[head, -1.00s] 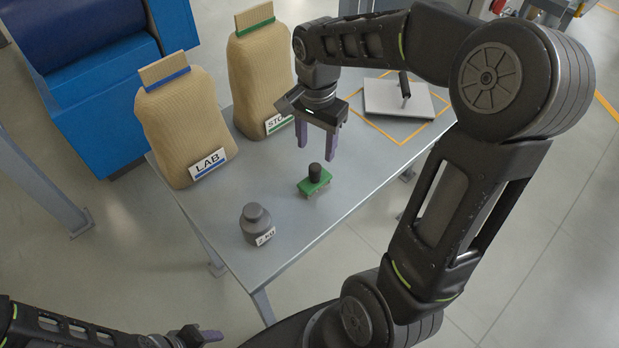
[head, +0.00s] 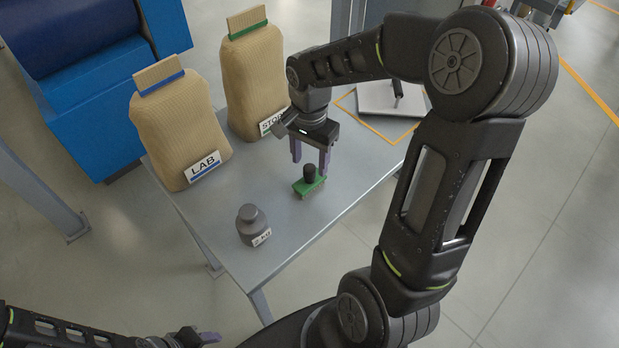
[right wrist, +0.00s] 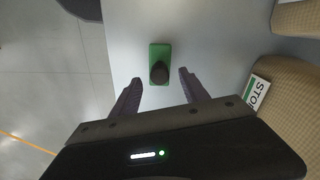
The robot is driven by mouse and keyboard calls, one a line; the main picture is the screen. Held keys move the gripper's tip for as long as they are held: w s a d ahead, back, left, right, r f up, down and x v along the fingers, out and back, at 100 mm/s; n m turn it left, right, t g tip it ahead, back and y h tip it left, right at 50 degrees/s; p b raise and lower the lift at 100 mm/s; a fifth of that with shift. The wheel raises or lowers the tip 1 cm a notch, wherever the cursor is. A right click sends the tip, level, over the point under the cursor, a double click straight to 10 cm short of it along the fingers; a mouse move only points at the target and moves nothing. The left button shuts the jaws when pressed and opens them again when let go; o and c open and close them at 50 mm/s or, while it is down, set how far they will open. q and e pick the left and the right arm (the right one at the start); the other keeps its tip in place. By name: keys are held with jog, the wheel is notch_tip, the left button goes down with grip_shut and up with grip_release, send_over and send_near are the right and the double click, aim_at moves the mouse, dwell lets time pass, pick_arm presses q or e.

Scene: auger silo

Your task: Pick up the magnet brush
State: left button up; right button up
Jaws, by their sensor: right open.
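The magnet brush (head: 308,187) has a green base and a black knob and stands on the grey table, near its front edge in the head view. It also shows in the right wrist view (right wrist: 160,52), ahead of the fingertips and centred between them. My right gripper (head: 310,165) is open and empty, with its fingers pointing down just above and behind the brush. In the right wrist view both purple-grey fingers (right wrist: 160,77) stand apart with nothing between them. My left gripper (head: 208,338) shows at the bottom edge, away from the table; its finger gap is unclear.
A grey weight (head: 251,224) stands left of the brush on the table (head: 262,270). The LAB sack (head: 180,130) and the green-topped sack (head: 250,85) stand behind. A flat pale device with a black handle (head: 375,98) lies in an orange outline at the right.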

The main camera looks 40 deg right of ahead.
aim_at(310, 167)
jog(key=shift+f, duration=1.6)
grip_shut()
